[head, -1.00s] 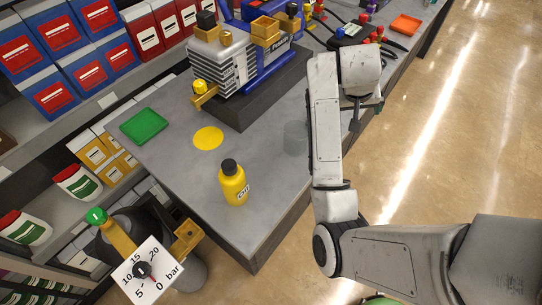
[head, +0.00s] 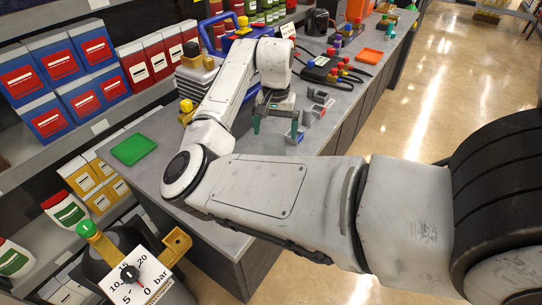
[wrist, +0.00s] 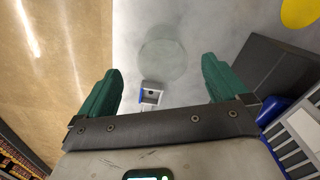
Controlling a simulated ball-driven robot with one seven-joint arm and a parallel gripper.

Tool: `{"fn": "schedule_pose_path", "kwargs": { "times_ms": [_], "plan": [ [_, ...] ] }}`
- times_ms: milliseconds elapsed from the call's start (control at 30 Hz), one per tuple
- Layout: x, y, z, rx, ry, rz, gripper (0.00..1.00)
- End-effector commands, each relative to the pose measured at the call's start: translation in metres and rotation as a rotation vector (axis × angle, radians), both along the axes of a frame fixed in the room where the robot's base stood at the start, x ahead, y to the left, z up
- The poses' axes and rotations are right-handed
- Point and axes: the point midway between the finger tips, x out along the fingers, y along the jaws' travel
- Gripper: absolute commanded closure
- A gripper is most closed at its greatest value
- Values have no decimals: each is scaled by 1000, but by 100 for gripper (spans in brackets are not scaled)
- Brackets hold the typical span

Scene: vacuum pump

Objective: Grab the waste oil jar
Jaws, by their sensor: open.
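A clear, round, glass-like jar (wrist: 162,58), which I take as the waste oil jar, stands on the grey bench top in the wrist view. It lies ahead of and between my green fingertips, and neither finger visibly touches it.
A small grey-and-blue bracket (wrist: 152,94) sits between the fingers' bases in the wrist view. The dark pump base (wrist: 262,72) is close to the right finger. A green tray (head: 134,149) and an orange tray (head: 370,55) lie on the bench. A pressure gauge (head: 137,276) stands at lower left.

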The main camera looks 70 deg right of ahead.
Motion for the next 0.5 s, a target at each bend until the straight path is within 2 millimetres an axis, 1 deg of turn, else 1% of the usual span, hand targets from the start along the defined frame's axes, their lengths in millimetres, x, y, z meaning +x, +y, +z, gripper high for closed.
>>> {"fn": "schedule_pose_path", "kwargs": {
  "times_ms": [100, 200, 367, 500],
  "plan": [
    [1, 0, -17, 1, 1, 3, 0],
    [0, 0, -27, 0, 1, 1, 0],
    [1, -2, -36, -1, 1, 1, 0],
    [3, -6, -55, 1, 0, 1, 0]
  ]
}}
